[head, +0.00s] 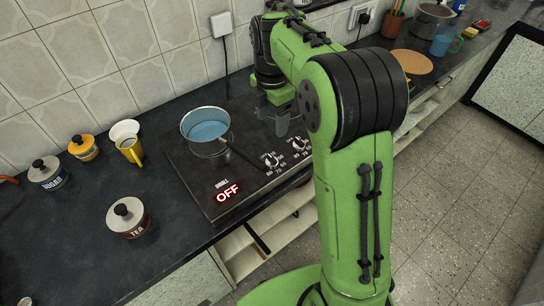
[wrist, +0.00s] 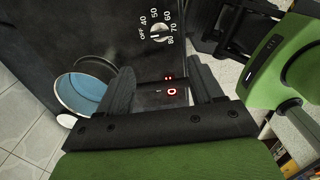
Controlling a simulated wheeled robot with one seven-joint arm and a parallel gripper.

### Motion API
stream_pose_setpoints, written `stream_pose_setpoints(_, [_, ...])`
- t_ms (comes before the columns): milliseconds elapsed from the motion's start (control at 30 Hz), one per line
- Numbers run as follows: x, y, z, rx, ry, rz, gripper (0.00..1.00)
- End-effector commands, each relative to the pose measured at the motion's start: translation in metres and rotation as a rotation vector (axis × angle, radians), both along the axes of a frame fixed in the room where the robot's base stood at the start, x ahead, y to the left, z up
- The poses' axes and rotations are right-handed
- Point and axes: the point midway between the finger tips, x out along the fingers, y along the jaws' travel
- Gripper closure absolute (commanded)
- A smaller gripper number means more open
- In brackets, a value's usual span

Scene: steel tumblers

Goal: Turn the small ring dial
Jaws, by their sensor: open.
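Two dials with pale number marks sit on the front part of the black cooktop (head: 197,178): a left dial (head: 271,160) and a right dial (head: 300,144). I cannot tell which is the small ring dial. One dial (wrist: 160,32) shows in the wrist view, marked OFF and 40 to 80, beyond the fingertips. My gripper (head: 282,122) is over the back right of the cooktop, behind the dials and apart from them. In the wrist view my gripper (wrist: 160,70) has its two fingers wide apart, with nothing held between them.
A blue-lined pan (head: 207,130) stands on the cooktop, its handle reaching toward the left dial. A red OFF sign (head: 228,193) shows at the front left.

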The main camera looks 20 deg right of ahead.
Motion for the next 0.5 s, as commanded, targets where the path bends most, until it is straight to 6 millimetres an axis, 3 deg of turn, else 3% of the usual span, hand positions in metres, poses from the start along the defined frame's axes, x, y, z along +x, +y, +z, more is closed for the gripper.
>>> stream_pose_setpoints(33, [-0.001,0.000,-0.016,0.000,0.004,0.000,0.34])
stream_pose_setpoints(200, [-0.001,0.000,-0.061,0.000,0.005,-0.002,0.34])
stream_pose_setpoints(500, [-0.001,0.000,-0.127,0.000,0.002,-0.003,0.34])
